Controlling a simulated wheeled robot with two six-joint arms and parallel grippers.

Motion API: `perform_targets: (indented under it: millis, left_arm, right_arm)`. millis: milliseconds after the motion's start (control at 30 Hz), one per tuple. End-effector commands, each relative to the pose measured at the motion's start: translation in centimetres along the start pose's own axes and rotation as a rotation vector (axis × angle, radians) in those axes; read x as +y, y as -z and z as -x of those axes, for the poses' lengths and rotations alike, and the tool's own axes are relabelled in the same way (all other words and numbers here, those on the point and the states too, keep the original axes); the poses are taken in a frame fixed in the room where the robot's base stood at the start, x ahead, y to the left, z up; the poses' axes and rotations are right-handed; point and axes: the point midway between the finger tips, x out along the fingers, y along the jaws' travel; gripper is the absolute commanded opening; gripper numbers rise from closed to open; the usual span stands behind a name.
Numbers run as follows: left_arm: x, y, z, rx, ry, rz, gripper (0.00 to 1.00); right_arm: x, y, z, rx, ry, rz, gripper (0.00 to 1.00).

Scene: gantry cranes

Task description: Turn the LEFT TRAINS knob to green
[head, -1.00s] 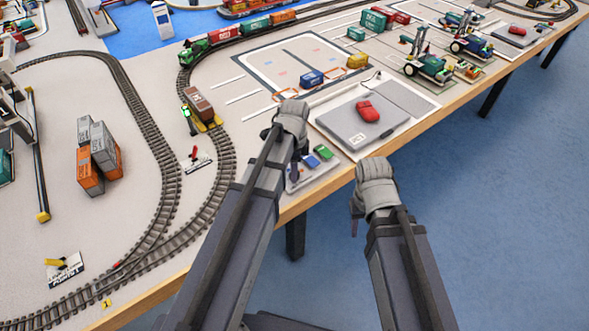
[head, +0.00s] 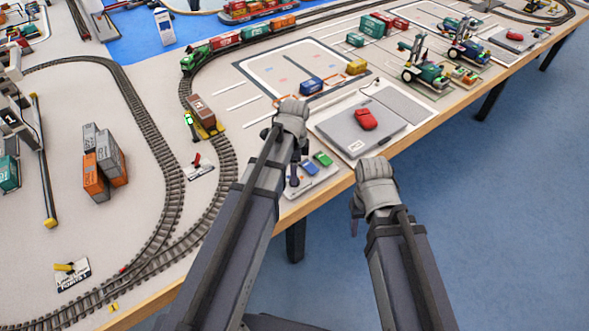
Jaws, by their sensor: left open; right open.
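A small pale control panel (head: 322,178) lies at the table's near edge. It carries a blue knob-like piece (head: 308,168) and a green one (head: 323,159). Its lettering is too small to read, so I cannot tell which is the LEFT TRAINS knob. My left gripper (head: 294,181) is open, pointing down over the panel's left end and hiding part of it. I cannot tell whether it touches anything there. My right gripper (head: 355,222) is open and empty, beyond the table edge over the blue floor.
A grey pad with a red object (head: 366,119) lies right of the panel. Curved tracks (head: 165,160), a brown wagon (head: 203,110), a red lever plate (head: 198,166) and stacked containers (head: 104,163) stand to the left. Small crane vehicles (head: 425,68) stand at the right.

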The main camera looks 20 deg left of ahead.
Motion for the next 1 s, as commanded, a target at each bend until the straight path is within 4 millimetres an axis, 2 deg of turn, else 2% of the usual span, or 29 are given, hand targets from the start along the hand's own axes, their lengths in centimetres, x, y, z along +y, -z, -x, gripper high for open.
perform_targets:
  millis: [33,100,300,867,1000]
  left_arm:
    - [0.0,0.0,1.5,0.000,0.000,0.000,0.71]
    - [0.0,0.0,2.4,0.000,0.000,0.000,0.71]
    - [0.0,0.0,4.1,0.000,0.000,0.000,0.71]
    - [0.0,0.0,4.1,0.000,0.000,0.000,0.71]
    - [1.2,0.7,4.1,-0.006,-0.002,0.052,0.71]
  right_arm:
    - [0.1,-0.1,1.4,0.000,0.000,0.000,0.50]
    - [0.2,-0.1,2.4,0.000,0.000,0.000,0.50]
    - [0.4,-0.2,4.1,0.000,0.000,0.000,0.50]
    - [0.4,-0.2,4.1,0.000,0.000,0.000,0.50]
    - [0.4,-0.2,4.1,0.000,0.000,0.000,0.50]
